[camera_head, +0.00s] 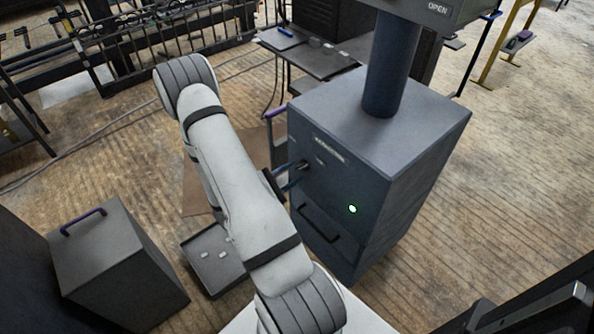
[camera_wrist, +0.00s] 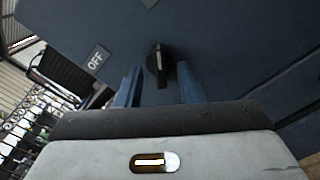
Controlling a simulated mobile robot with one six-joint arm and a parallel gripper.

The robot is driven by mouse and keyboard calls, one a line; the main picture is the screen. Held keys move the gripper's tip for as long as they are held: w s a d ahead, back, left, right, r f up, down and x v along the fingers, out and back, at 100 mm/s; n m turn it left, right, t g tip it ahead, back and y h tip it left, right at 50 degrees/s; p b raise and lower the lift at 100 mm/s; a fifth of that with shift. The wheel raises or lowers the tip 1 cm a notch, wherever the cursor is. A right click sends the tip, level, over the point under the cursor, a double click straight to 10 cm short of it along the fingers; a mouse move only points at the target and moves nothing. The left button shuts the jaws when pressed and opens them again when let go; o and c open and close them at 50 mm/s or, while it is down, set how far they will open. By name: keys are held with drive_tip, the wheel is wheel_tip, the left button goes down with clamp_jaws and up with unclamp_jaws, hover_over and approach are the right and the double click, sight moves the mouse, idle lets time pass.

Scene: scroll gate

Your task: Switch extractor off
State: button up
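The extractor (camera_head: 440,140) is a dark blue-grey cabinet with a thick round duct on top. A green lamp (camera_head: 352,209) glows on its front. A black rotary knob (camera_wrist: 158,63) shows in the wrist view, and a small part of it (camera_head: 304,165) in the head view. An OFF label (camera_wrist: 97,59) lies left of the knob; the other label above is cut off. My gripper (camera_wrist: 158,72) is open, with its two blue fingers on either side of the knob and visible gaps to it. My arm hides part of the cabinet's left side in the head view.
A drawer-like front with a black handle (camera_head: 318,225) is below the knob. A grey box with a purple handle (camera_head: 118,255) stands at lower left, beside a low tray (camera_head: 213,258). A dark bench (camera_head: 320,52) stands behind.

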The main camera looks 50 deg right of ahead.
sight(300, 169)
drive_tip(key=shift+s+d, duration=0.2)
drive_tip(key=shift+d, duration=1.35)
clamp_jaws()
drive_tip(key=shift+a, duration=0.15)
